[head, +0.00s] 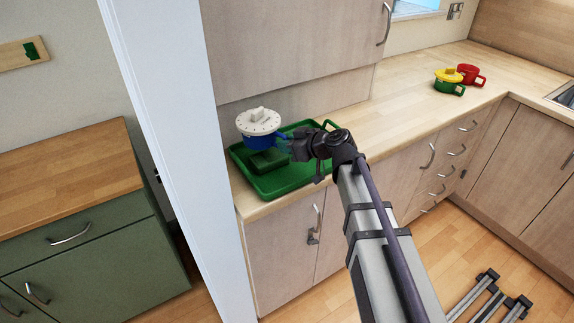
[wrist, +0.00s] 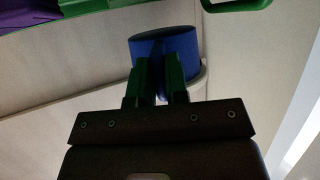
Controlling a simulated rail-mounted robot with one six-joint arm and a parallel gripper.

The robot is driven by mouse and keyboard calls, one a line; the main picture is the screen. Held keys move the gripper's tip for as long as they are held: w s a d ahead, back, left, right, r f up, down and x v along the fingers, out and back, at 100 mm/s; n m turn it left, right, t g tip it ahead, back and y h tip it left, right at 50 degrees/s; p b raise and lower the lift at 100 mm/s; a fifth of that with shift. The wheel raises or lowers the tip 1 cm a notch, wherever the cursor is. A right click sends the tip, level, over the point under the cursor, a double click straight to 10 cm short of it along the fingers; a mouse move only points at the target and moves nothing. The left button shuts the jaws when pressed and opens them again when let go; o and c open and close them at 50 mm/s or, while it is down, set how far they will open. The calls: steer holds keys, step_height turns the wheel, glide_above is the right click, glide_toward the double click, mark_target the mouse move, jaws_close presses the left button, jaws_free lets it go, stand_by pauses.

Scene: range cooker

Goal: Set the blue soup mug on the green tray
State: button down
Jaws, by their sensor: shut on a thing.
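The blue soup mug (head: 262,141), with a white knobbed lid (head: 258,121) on top, is upright at the back left of the green tray (head: 290,184). My gripper (head: 284,145) reaches in from the right and is shut on the mug at its near side. In the wrist view the mug (wrist: 165,45) is just beyond the two green fingers (wrist: 160,80), with a narrow blue part between them. I cannot tell whether the mug's base touches the tray or hangs a little above it.
A wall cupboard (head: 290,45) overhangs behind. A yellow-lidded green mug (head: 448,83) and a red mug (head: 470,74) stand far right. The wooden counter (head: 390,110) between is clear.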

steer(key=shift+f, duration=0.15)
step_height(320, 180, down, 4)
steer(key=b, duration=0.3)
steer(key=shift+b, duration=0.35)
steer(key=shift+r, duration=0.3)
steer(key=shift+f, duration=0.2)
steer(key=c, duration=1.1)
jaws_free()
steer(key=shift+r+p, duration=0.3)
steer(key=shift+p, duration=0.1)
steer(key=p+v, duration=0.4)
steer(key=v, duration=0.7)
steer(key=s+d+f+m+g+h, duration=0.2)
steer(key=s+d+f+m+h, duration=0.1)
steer(key=s, duration=0.2)
steer(key=s+d+f+m+g+h, duration=0.3)
steer(key=s+f+m+h, duration=0.1)
steer(key=s, duration=0.2)
steer(key=s+d+f+m+g+h, duration=0.2)
steer(key=s+d+f+m+h, duration=0.1)
steer(key=s+m+h, duration=0.1)
steer(key=shift+s+f, duration=0.3)
steer(key=shift+s, duration=0.5)
